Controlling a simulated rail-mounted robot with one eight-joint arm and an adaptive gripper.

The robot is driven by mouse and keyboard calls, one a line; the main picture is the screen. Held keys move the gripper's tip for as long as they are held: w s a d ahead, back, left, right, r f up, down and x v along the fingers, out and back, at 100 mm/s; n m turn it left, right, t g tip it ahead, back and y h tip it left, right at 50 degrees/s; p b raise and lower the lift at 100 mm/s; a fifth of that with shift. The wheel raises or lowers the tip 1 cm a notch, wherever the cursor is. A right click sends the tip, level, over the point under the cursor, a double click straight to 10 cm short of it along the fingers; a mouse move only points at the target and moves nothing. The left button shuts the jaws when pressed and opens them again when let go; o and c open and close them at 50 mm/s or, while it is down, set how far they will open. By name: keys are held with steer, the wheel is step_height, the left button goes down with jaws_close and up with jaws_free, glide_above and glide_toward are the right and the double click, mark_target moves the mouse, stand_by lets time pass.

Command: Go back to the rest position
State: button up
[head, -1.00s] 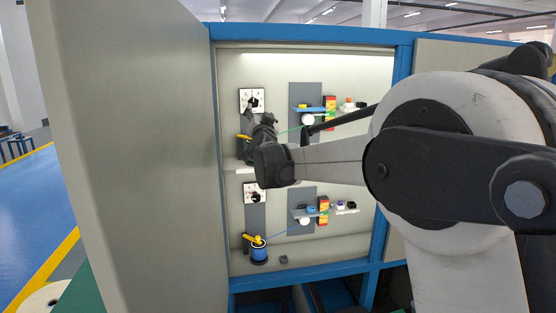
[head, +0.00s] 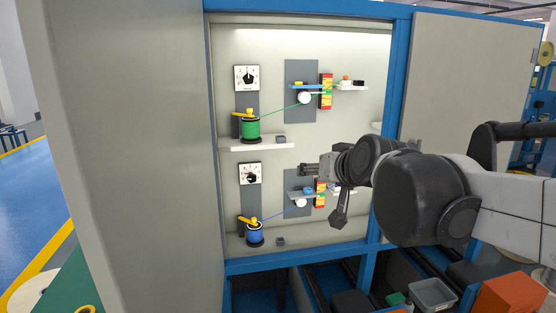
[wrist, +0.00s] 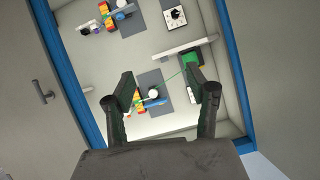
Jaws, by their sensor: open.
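My gripper (head: 306,170) is in front of the cabinet opening, right of centre in the head view, pointing left. In the wrist view (wrist: 166,92) its two dark fingers stand wide apart with nothing between them, and the cabinet interior shows behind. The upper station has a green spool (head: 250,128) with a yellow lever and a dial (head: 246,78) above it. A green cable runs from the spool to the right. The lower station has a blue spool (head: 254,232) and a dial (head: 250,174). My arm hides part of the lower right shelf.
A large open cabinet door (head: 120,150) stands at the left. Below right are a grey bin (head: 432,294) and an orange box (head: 512,294). The left part of the opening is clear of my arm.

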steer(key=s+d+f+g+h+b, duration=0.1)
steer(key=s+d+f, duration=0.4)
steer(key=s+f, duration=0.5)
steer(key=s+d+f+g+h+b, duration=0.2)
steer(key=s+d+f+g, duration=0.2)
steer(key=s+f, duration=0.7)
steer(key=s+d, duration=0.1)
steer(key=s, duration=0.2)
steer(key=shift+s+d+f+m+g, duration=0.3)
steer(key=shift+s+d+m, duration=0.05)
steer(key=shift+d+m, duration=0.05)
stand_by(1.0)
